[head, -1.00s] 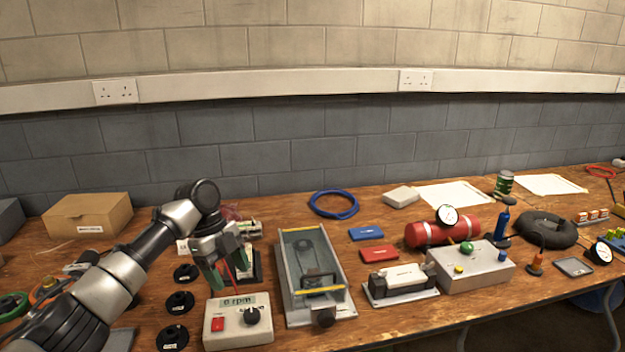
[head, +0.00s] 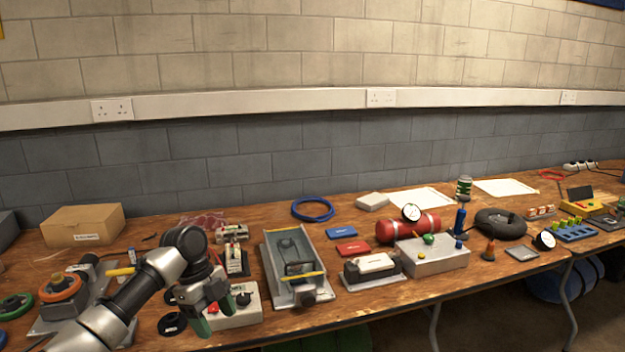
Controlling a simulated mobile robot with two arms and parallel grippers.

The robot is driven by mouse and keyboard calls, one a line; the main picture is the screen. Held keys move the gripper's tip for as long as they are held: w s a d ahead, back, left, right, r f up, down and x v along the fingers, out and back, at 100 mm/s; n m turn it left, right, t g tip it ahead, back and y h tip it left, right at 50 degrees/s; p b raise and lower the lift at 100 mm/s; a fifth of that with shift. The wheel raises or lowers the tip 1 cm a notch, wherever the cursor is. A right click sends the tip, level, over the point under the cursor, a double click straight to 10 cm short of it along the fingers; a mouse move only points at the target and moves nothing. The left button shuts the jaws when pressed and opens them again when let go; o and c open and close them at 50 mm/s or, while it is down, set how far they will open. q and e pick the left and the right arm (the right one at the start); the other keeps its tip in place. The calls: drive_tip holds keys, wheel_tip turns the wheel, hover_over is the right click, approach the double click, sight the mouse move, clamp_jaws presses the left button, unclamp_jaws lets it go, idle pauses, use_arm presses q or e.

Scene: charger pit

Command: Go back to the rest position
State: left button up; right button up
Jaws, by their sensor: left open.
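My left gripper (head: 213,314) shows at the lower left of the head view, with green-tipped fingers apart and nothing between them. It hangs in front of the cream control box (head: 240,314) and hides part of that box. My left arm comes in from the lower left corner. My right gripper does not show in the head view.
A wooden workbench (head: 360,325) runs along the wall. A grey framed tray unit (head: 300,273) stands right of the gripper, with a red cylinder (head: 408,227) and a grey box (head: 433,256) farther right. A cardboard box (head: 83,225) stands at the back left.

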use_arm(q)
drive_tip(key=s+d+f+n+t, duration=0.1)
drive_tip(key=s+d+f+n, duration=0.3)
drive_tip(key=s+f, duration=0.45)
drive_tip(key=s+d+f+n+t, duration=0.1)
drive_tip(key=s+d+f+n, duration=0.35)
drive_tip(key=s+f, duration=0.45)
drive_tip(key=s+a+r+n+t+y, duration=0.2)
drive_tip(key=s+a+n, duration=0.35)
drive_tip(key=s, duration=0.35)
drive_tip(key=s+a+r+n+t+y, duration=0.15)
drive_tip(key=s+a+n, duration=0.25)
drive_tip(key=s+n, duration=0.4)
wheel_tip(320, 180, down, 22)
drive_tip(key=s+m+g+p, duration=0.1)
drive_tip(key=s+p, duration=0.1)
drive_tip(key=p, duration=0.3)
drive_tip(key=s+a+f+g+p, duration=0.1)
drive_tip(key=s+a+f+p, duration=0.2)
drive_tip(key=s+f, duration=0.9)
drive_tip(key=s, duration=0.4)
drive_tip(key=shift+f, duration=0.15)
